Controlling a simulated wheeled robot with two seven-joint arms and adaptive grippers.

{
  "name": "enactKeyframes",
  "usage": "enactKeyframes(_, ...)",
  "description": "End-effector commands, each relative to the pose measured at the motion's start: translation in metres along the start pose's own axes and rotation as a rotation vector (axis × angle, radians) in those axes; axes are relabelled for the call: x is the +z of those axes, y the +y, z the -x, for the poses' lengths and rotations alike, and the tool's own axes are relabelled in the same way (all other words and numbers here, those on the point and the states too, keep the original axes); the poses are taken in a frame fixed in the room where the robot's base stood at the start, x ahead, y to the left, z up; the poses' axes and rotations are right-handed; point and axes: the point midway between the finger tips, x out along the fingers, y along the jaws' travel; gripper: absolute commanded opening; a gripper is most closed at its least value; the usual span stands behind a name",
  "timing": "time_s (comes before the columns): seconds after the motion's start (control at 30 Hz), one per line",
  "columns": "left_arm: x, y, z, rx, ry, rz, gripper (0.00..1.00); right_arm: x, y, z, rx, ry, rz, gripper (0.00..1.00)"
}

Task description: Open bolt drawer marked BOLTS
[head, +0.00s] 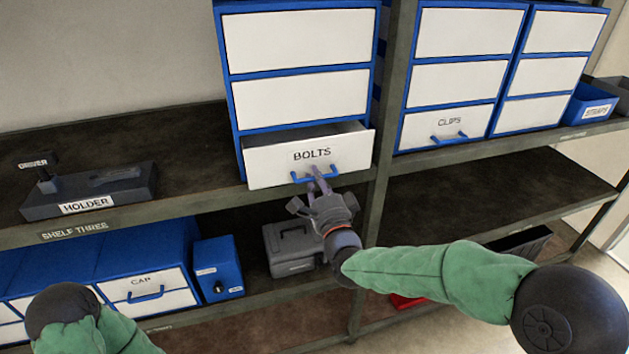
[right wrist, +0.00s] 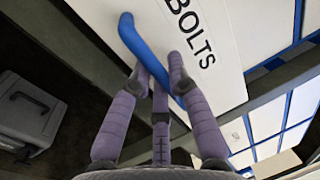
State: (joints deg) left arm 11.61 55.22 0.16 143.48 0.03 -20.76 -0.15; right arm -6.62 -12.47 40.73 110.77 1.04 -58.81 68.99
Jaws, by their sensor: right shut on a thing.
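The white drawer marked BOLTS (head: 308,157) is the bottom drawer of a blue-framed cabinet and stands partly pulled out. A dark gap shows above its front. Its blue handle (head: 300,178) is on the front below the label. My right gripper (head: 317,182) is at this handle, with its fingers shut around it. In the right wrist view the purple fingers (right wrist: 160,85) close on the blue handle (right wrist: 140,45), beside the BOLTS label (right wrist: 192,32). My left arm shows at the lower left of the head view, but its gripper is outside the frame.
A CLIPS drawer (head: 447,124) is shut in the cabinet to the right, beyond a shelf post (head: 383,150). A HOLDER block (head: 88,190) sits on the shelf to the left. Below are a CAP drawer (head: 147,283) and a grey case (head: 290,250).

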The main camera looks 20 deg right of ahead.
Motion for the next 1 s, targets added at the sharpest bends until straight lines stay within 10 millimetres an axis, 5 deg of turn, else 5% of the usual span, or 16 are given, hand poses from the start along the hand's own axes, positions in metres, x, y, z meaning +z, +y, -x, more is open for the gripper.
enactKeyframes(0.5, -0.002, -0.011, -0.030, 0.000, 0.002, 0.000, 0.40, 0.000, -0.016, 0.086, -0.002, -0.001, 0.000, 0.00)
enactKeyframes(1.0, -0.002, -0.012, -0.033, 0.000, 0.002, 0.000, 0.40, 0.001, -0.019, 0.101, 0.001, -0.001, 0.001, 0.00)
